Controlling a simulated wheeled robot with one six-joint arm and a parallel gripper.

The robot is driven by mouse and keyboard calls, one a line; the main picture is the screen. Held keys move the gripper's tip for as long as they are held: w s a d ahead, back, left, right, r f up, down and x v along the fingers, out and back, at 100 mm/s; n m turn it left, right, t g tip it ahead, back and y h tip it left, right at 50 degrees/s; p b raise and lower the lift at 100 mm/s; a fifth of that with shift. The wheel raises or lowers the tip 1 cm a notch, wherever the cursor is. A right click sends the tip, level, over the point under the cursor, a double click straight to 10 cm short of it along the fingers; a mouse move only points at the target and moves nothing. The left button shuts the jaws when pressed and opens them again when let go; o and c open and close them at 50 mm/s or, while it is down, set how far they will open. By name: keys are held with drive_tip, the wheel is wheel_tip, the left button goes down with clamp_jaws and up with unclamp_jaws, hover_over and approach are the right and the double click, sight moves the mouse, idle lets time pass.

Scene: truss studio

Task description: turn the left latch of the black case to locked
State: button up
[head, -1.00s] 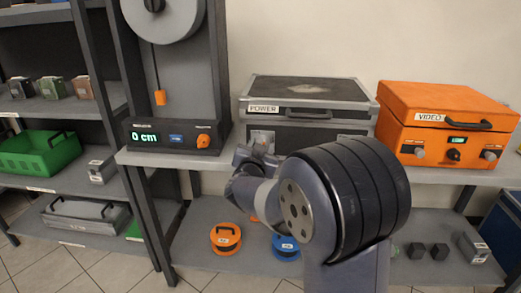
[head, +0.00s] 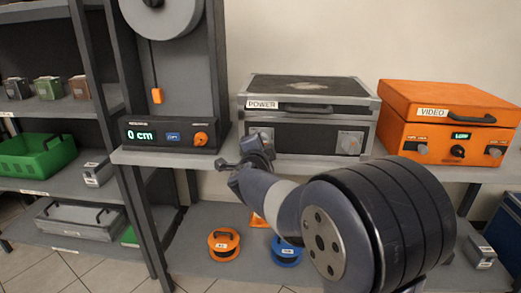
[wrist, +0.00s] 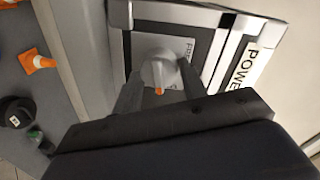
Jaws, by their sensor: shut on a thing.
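The black case (head: 300,92) with grey edges and a POWER label stands on the bench, lid closed. Its left latch (wrist: 160,68) is a grey knob with an orange-tipped pointer, seen in the wrist view on a light plate with partly hidden lettering. My gripper (wrist: 157,80) has one finger on each side of this knob and is shut on it. In the head view my gripper (head: 259,143) is at the case's front left and covers part of the latch. The pointer aims toward my palm in the wrist view; I cannot read which mark it meets.
The case's right latch (head: 350,142) is in clear view. An orange VIDEO case (head: 447,115) stands to the right, and a unit reading 0 cm (head: 172,135) to the left. Reels (head: 224,244) lie on the shelf below.

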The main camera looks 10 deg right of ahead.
drive_tip(key=shift+f+m+b, duration=0.1)
drive_tip(key=shift+m+b, duration=0.4)
drive_tip(key=shift+m, duration=0.5)
drive_tip(key=o, duration=1)
drive_tip(key=p+v, duration=0.2)
drive_tip(key=v, duration=0.9)
drive_tip(key=shift+d, duration=0.15)
